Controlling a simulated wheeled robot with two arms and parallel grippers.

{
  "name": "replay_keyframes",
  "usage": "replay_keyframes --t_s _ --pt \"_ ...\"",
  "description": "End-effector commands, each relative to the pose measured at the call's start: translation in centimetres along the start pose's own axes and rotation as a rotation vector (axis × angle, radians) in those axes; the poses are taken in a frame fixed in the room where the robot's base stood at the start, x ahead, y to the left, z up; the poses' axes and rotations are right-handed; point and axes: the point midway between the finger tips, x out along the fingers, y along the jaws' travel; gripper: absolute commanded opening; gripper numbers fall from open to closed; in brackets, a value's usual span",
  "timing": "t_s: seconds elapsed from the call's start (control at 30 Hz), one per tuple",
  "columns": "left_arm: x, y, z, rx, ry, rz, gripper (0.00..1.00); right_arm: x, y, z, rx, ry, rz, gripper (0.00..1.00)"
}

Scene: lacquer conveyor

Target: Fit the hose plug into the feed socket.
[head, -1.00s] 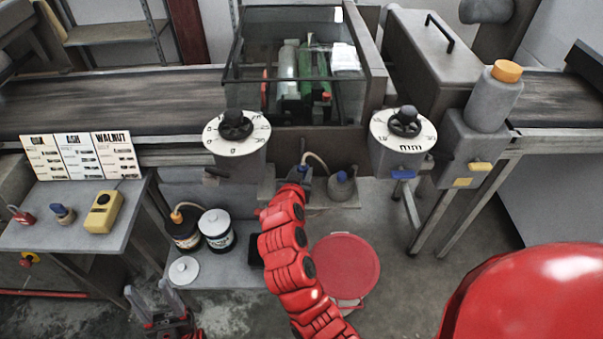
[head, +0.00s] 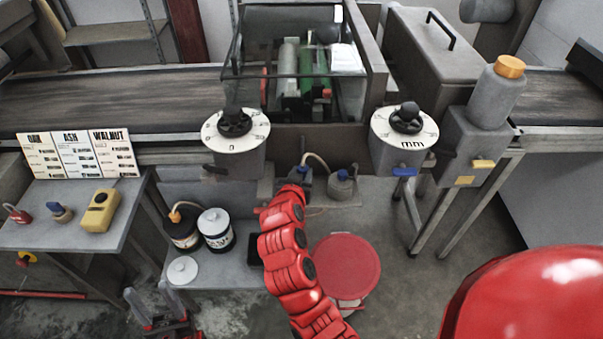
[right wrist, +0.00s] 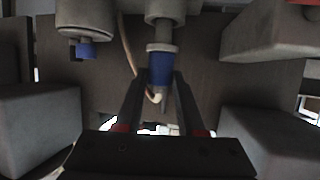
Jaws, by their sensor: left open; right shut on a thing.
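The hose plug (right wrist: 160,70) has a blue body with a grey collar and sits between the fingers of my right gripper (right wrist: 160,100), which is shut on it. A grey stem joins the collar to a grey round fitting (right wrist: 165,9) directly above, likely the feed socket; I cannot tell how deep the plug sits. In the head view my right gripper (head: 291,188) is below the machine front, its tips mostly hidden by my arm. A pale hose (head: 318,158) arches beside it. My left gripper (head: 166,318) is open and empty, low at the left.
A grey pot with a blue top (head: 342,184) stands right of my right gripper. Two dials (head: 236,130) (head: 404,130) project above. Grey blocks flank the gripper in the wrist view.

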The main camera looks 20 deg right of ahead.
Motion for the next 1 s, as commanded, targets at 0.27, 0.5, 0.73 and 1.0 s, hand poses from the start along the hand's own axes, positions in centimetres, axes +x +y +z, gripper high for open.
replay_keyframes --t_s 0.27,0.5,0.73,1.0 --pt "-0.8 0.0 0.1 0.0 0.0 0.0 0.5 0.3 0.0 0.7 0.0 0.001 0.0 0.0" --pt "-1.4 0.1 0.2 0.0 0.0 0.0 0.5 0.5 0.0 1.2 0.0 0.001 0.0 0.0" --pt "-2.0 0.1 0.3 0.0 0.0 0.0 0.5 0.7 0.0 1.7 0.0 0.001 0.0 0.0" --pt "-2.6 0.1 0.5 0.0 0.0 0.0 0.5 1.0 0.0 2.3 0.0 0.001 0.0 0.0"
